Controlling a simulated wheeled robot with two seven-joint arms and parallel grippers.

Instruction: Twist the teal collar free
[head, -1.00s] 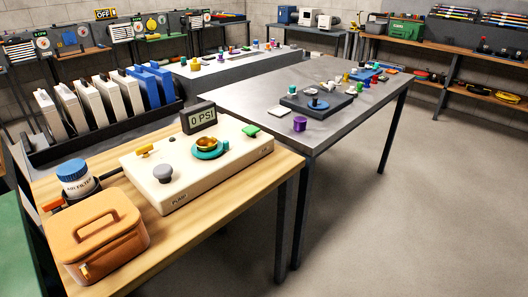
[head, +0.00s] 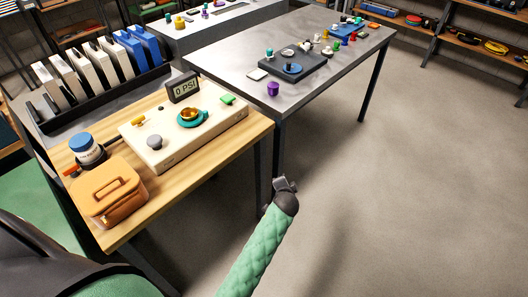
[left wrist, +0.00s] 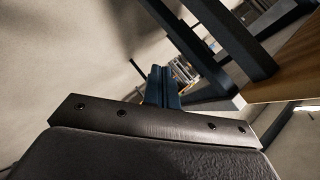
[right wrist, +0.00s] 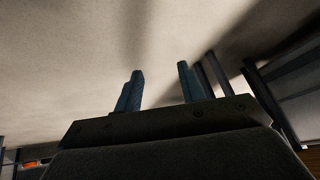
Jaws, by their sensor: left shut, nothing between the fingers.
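The teal collar (head: 208,121) sits on top of the cream pump box (head: 165,151) in the head view, around a gold fitting (head: 190,114). The box stands on the wooden table. An arm with a green quilted sleeve, seemingly my left, ends in a dark gripper (head: 284,184) right of the table, well apart from the collar. In the left wrist view my left gripper (left wrist: 161,72) has its blue fingers together and empty. In the right wrist view my right gripper (right wrist: 160,82) has its fingers apart, with only floor between them. Neither wrist view shows the collar.
A display reading 0 PSI (head: 184,88) stands behind the box. A grey knob (head: 154,142), a yellow handle (head: 138,122) and a green button (head: 227,100) are on it. Floor at right is clear.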

